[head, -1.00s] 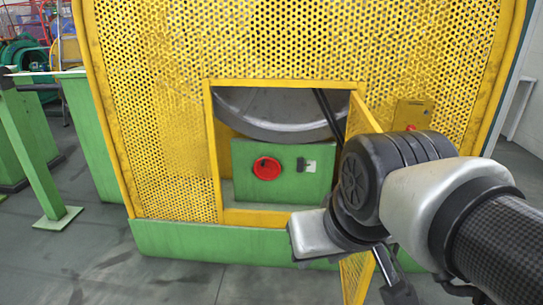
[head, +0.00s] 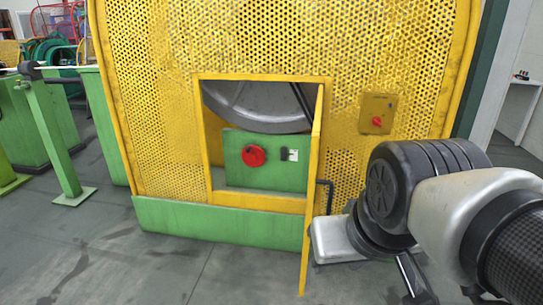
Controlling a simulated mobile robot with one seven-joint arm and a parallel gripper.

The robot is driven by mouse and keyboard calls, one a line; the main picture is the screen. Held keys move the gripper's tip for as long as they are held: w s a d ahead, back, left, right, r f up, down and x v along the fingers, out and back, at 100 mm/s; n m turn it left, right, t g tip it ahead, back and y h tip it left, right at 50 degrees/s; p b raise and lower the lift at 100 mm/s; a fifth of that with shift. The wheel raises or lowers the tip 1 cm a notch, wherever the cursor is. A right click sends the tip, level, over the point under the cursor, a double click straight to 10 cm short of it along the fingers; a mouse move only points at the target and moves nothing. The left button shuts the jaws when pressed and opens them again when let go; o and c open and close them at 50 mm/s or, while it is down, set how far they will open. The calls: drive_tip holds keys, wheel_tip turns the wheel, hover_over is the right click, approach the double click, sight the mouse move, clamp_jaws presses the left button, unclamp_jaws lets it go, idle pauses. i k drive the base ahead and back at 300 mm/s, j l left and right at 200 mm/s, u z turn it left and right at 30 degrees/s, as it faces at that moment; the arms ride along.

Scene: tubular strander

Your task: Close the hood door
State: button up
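The hood door (head: 314,180) is a narrow yellow panel, seen almost edge-on in the head view. It stands open, swung out toward me from the right side of the rectangular opening (head: 203,140) in the yellow perforated hood. A black bar handle (head: 329,192) shows on the door's right face. My arm is right of the door, its silver wrist close beside the door's lower part; I cannot tell if they touch. A dark part of my gripper (head: 415,280) shows low at right. Its fingertips are not clear, so its opening cannot be told.
Inside the opening are a grey metal wheel (head: 258,106) and a green box with a red knob (head: 253,156). A yellow control box (head: 377,112) sits on the hood at right. A green post (head: 52,140) stands at left. Floor in front is clear.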

sight(313, 157)
drive_tip(key=k+l, duration=0.2)
drive_tip(key=l, duration=0.15)
drive_tip(key=k+l, duration=0.25)
drive_tip(key=i+l+u, duration=0.3)
drive_tip(key=i+l, duration=0.15)
drive_tip(key=l, duration=0.35)
drive_tip(key=i+l+u, duration=0.15)
drive_tip(key=l, duration=0.25)
drive_tip(key=i+j+z, duration=0.3)
drive_tip(key=i, duration=0.15)
